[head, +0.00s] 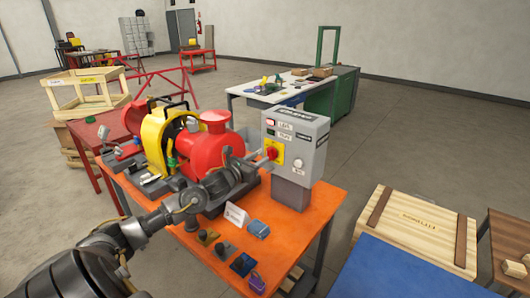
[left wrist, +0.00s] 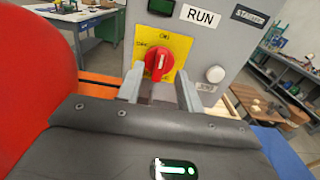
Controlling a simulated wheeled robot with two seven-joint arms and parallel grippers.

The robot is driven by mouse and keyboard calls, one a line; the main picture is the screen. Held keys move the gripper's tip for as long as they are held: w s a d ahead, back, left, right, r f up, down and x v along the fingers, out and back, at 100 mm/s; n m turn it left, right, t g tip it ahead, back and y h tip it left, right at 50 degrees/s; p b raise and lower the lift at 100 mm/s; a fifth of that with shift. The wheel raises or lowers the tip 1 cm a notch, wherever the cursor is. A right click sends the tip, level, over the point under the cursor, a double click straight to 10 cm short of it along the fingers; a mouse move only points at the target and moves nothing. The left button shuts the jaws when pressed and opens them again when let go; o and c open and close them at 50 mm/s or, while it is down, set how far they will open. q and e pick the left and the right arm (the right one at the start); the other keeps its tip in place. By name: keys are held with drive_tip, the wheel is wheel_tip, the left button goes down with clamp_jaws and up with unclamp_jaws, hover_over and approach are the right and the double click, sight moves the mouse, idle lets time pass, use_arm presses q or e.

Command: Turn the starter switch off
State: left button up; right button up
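The starter switch is a red rotary knob (head: 271,153) on a yellow plate on the front of a grey control box (head: 296,135). In the left wrist view the knob (left wrist: 157,62) shows its pale pointer line close to upright, toward the ON mark at the top of the plate; an OFF mark seems to sit at the upper left. My left gripper (head: 259,156) is just in front of the knob. In the left wrist view its two fingers (left wrist: 160,78) are apart, with the knob seen between and beyond their tips; contact cannot be told. My right gripper is out of view.
The box stands on an orange table (head: 220,245) beside a red and yellow pump set (head: 190,140). A white button (head: 298,163) is right of the knob. Small padlocks and tags (head: 241,264) lie at the front. A wooden crate (head: 418,228) stands to the right.

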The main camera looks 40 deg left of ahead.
sight(267, 153)
use_arm(q)
drive_tip(key=shift+w+p, duration=0.45)
drive_tip(key=shift+w, duration=1.5)
drive_tip(key=shift+c, duration=0.3)
clamp_jaws()
